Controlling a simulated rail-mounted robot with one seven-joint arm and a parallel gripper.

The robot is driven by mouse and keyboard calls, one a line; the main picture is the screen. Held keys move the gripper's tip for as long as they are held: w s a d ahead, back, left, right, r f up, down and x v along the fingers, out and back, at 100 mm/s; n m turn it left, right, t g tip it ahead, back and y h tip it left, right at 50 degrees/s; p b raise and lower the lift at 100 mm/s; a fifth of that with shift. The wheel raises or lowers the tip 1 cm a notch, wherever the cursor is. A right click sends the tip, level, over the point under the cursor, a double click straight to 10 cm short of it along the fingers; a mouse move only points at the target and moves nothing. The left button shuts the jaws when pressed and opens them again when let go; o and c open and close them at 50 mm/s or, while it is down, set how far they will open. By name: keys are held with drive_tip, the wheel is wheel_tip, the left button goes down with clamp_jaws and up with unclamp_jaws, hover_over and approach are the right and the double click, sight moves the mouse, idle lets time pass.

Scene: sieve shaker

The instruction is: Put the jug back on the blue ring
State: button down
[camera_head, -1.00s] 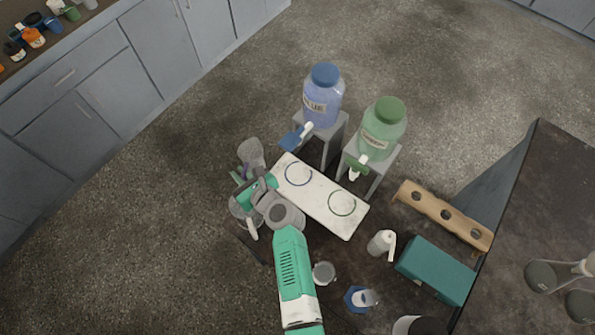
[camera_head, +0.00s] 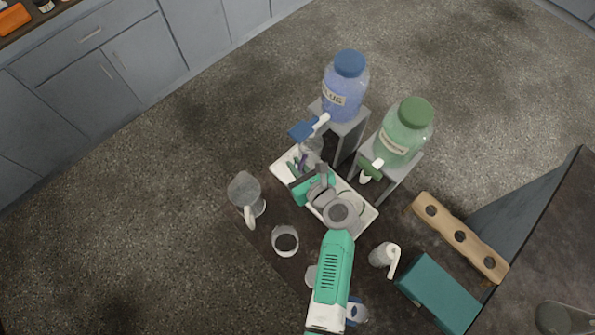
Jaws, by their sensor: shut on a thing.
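My gripper (camera_head: 302,170) is over the left half of the white board (camera_head: 283,158). It is shut on a clear grey jug (camera_head: 313,147), which shows only in part beyond the fingers, near the blue tap (camera_head: 301,131). The blue ring on the board is hidden behind my gripper and the jug. I cannot tell whether the jug touches the board.
The blue jar (camera_head: 344,90) and green jar (camera_head: 405,132) stand on grey stands behind the board.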

wheel_tip(320, 180, down, 4)
drive_tip(key=b, duration=0.4)
drive_tip(key=shift+r, duration=0.3)
drive_tip(key=c, duration=1.5)
unclamp_jaws()
drive_tip(key=shift+s+d+r+p, duration=0.15)
drive_tip(key=shift+s+r+p, duration=0.1)
drive_tip(key=shift+p, duration=0.15)
drive_tip(key=p+v, duration=0.2)
drive_tip(key=v, duration=0.9)
drive_tip(key=shift+s+p, duration=0.15)
drive_tip(key=shift+p, duration=0.15)
